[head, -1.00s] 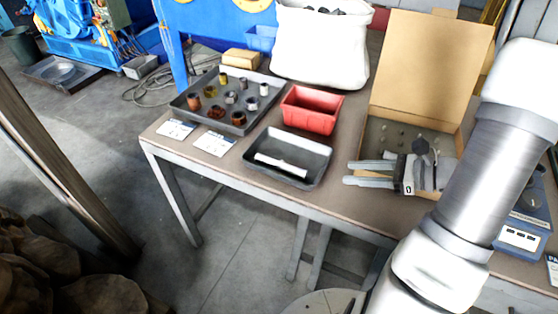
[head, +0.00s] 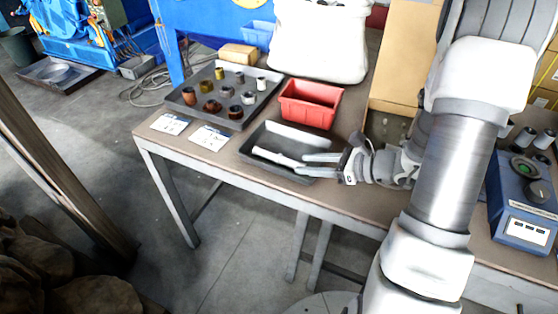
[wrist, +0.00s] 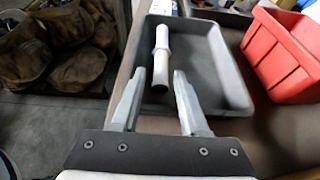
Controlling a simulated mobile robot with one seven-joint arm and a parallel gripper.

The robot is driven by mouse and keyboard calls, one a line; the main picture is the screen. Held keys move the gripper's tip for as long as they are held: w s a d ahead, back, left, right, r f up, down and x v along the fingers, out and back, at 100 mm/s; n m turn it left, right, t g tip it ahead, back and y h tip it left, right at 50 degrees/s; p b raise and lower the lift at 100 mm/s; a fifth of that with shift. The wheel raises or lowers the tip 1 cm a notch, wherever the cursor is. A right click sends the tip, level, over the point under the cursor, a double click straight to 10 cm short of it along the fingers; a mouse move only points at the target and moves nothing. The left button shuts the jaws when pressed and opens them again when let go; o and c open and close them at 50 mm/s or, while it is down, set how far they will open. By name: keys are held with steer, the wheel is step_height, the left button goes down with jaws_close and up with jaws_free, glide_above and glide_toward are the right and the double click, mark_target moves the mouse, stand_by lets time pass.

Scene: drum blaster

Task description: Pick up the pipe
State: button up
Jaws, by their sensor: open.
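The pipe (head: 277,157) is a white tube lying in a dark grey tray (head: 262,134) on the workbench. In the wrist view the pipe (wrist: 161,62) lies lengthwise in the left part of the tray (wrist: 228,75), with a raised ring partway along it and its dark open end facing me. My gripper (head: 303,164) is open at the right side of the tray in the head view. In the wrist view the two fingertips (wrist: 159,77) stand either side of the pipe's near end. I cannot tell how high above it they are.
A red bin (head: 311,103) stands right behind the tray. A larger tray (head: 181,97) holds several metal fittings at the back left, with paper cards (head: 209,137) before it. A cardboard box (head: 400,60) and a blue device (head: 522,200) are to the right.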

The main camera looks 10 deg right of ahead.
mark_target(297, 162)
steer(key=b+x, duration=0.1)
steer(key=x, duration=0.3)
steer(key=shift+w+a, duration=0.15)
steer(key=shift+w, duration=0.1)
steer(key=shift+c, duration=0.2)
jaws_close()
